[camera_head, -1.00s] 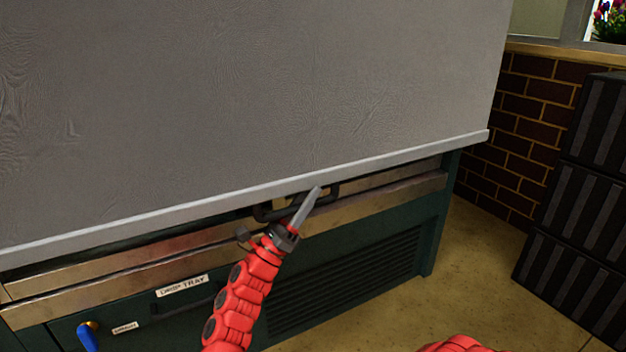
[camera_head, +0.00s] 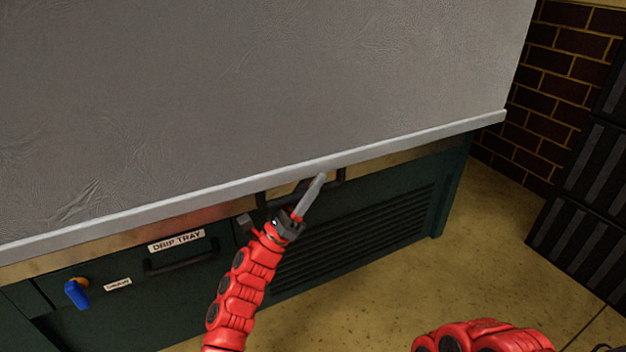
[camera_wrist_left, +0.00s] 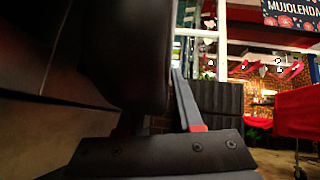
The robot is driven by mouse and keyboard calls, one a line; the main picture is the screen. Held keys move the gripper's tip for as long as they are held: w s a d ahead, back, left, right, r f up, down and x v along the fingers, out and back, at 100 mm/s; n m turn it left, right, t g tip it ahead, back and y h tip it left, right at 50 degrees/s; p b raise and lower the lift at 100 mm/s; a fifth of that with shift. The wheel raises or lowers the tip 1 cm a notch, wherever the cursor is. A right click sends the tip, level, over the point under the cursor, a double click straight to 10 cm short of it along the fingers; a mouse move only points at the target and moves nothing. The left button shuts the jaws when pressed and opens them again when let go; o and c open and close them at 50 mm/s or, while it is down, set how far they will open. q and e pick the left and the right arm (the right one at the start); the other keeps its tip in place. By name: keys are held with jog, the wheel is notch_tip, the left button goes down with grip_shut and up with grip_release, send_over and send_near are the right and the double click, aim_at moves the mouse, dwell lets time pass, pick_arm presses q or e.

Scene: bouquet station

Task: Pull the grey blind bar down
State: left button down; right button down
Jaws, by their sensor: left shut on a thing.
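The grey blind (camera_head: 260,90) hangs down over the front of a dark green cabinet. Its pale grey bar (camera_head: 420,137) runs along the lower edge, slanting up to the right. A dark handle (camera_head: 340,180) hangs below the middle of the bar. My left gripper (camera_head: 317,183) is at this handle and shut on it. In the left wrist view the handle is a large dark shape (camera_wrist_left: 140,55) between the fingers, very close to the camera. Part of my right arm shows at the bottom right of the head view; its gripper is out of frame.
The green cabinet (camera_head: 360,230) has a vent, a "DRIP TRAY" label (camera_head: 176,241), a drawer handle (camera_head: 180,258) and a blue lever (camera_head: 77,292). Black stacked crates (camera_head: 580,235) and a brick wall (camera_head: 560,85) stand at the right. The floor (camera_head: 400,290) between is clear.

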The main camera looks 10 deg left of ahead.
pick_arm(q)
jog(key=c, duration=1)
grip_release()
jog(key=shift+w+a+f+n+t+y, duration=0.4)
jog(key=shift+a+f+n+y, duration=0.1)
jog(key=shift+y, duration=0.1)
jog(key=shift+o, duration=1.3)
pick_arm(e)
jog(key=shift+w+a, duration=0.1)
jog(key=shift+w, duration=0.05)
pick_arm(q)
jog(key=shift+s+d+r+m+h, duration=0.2)
jog(key=shift+d+m+h, duration=0.1)
jog(key=shift+h, duration=0.1)
jog(key=shift+s+a+f+p, duration=0.25)
jog(key=shift+a+f+p, duration=0.1)
jog(key=shift+p, duration=0.15)
jog(key=p+v, duration=0.4)
jog(key=v, duration=0.7)
jog(key=shift+p, duration=0.4)
pick_arm(e)
jog(key=r+t, duration=0.1)
jog(key=t, duration=0.1)
jog(key=r+t+h, duration=0.1)
jog(key=r, duration=0.1)
jog(key=w+d+r+t+h, duration=0.1)
jog(key=t, duration=0.1)
jog(key=shift+w+d+r+n+t, duration=0.1)
jog(key=shift+r+n+t, duration=0.2)
